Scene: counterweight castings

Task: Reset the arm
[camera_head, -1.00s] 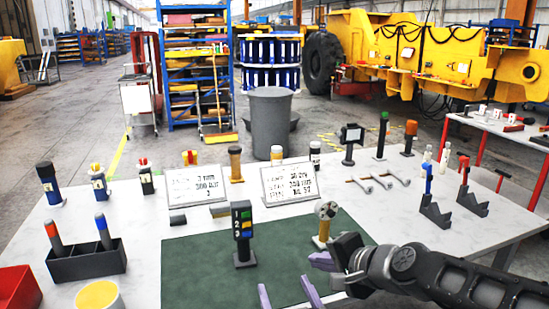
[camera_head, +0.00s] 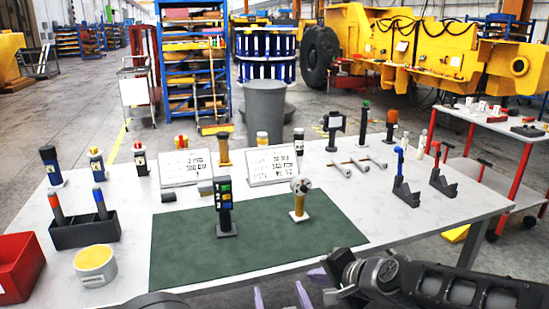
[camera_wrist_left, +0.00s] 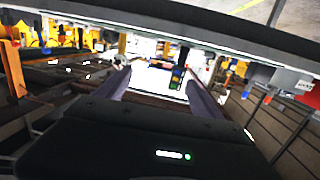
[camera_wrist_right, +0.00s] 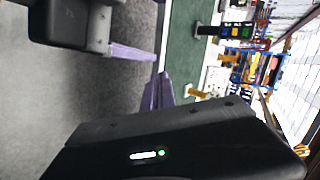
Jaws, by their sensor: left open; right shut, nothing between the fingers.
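My left gripper (camera_head: 280,297) is at the bottom edge of the head view, its two purple fingers apart with nothing between them. In the left wrist view its fingers (camera_wrist_left: 158,85) are spread, with the tabletop edge crossing above. My right gripper (camera_head: 318,274) is just beside it, near the table's front edge, partly hidden by its own dark wrist. In the right wrist view its purple fingers (camera_wrist_right: 160,88) are together and empty, and a finger of the left gripper shows close by. Both grippers are near the front edge of the green mat (camera_head: 260,255), touching no object that I can see.
On the table stand a numbered button post (camera_head: 223,205), a round-headed yellow post (camera_head: 299,197), a black holder (camera_head: 85,232), a yellow-topped tin (camera_head: 95,266) and a red bin (camera_head: 18,268). Two white sign boards (camera_head: 186,167) stand behind the mat. The mat's front is clear.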

